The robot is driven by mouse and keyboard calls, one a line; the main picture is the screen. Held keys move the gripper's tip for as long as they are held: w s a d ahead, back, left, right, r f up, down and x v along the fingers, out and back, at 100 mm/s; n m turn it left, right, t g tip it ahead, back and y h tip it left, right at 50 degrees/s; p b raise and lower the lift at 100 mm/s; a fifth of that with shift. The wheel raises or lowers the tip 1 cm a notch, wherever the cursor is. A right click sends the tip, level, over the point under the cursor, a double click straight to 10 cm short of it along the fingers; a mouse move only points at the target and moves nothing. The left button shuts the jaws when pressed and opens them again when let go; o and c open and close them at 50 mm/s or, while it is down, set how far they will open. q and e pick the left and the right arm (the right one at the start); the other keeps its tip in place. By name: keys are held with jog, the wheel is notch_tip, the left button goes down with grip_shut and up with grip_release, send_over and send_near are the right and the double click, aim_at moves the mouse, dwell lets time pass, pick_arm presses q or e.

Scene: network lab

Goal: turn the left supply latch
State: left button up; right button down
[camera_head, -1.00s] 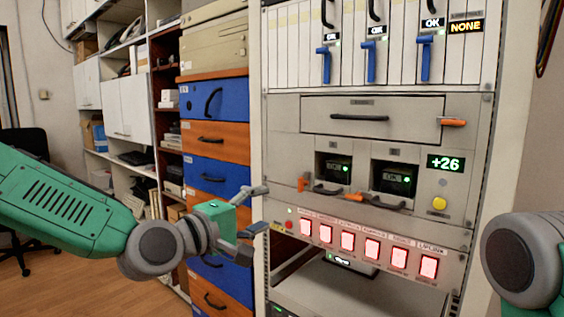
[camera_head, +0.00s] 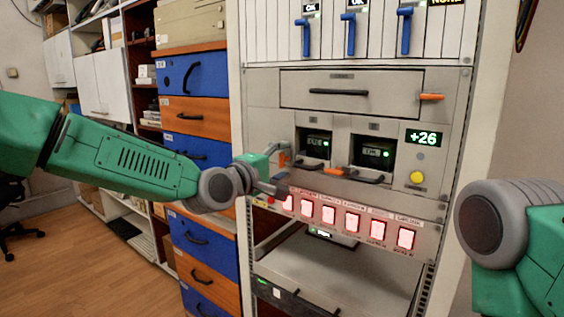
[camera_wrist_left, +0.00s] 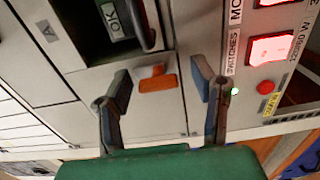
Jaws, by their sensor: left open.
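The left supply latch (camera_head: 282,159) is a small orange lever on the grey rack panel, left of the left supply bay (camera_head: 313,143). It is partly hidden by my left gripper in the head view. In the left wrist view the orange latch (camera_wrist_left: 157,82) lies between the two finger ends, with space on both sides. My left gripper (camera_head: 280,172) is open and close in front of the panel, its fingers on either side of the latch; it also shows in the left wrist view (camera_wrist_left: 161,92). My right gripper is out of view; only part of that arm shows.
A second orange latch (camera_head: 340,171) sits between the two supply bays. Lit red switches (camera_head: 329,215) run in a row just below, with a small red button (camera_wrist_left: 265,87) near my fingers. Blue and orange drawers (camera_head: 196,151) stand left.

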pick_arm(q)
jog(key=shift+w, duration=0.1)
grip_shut()
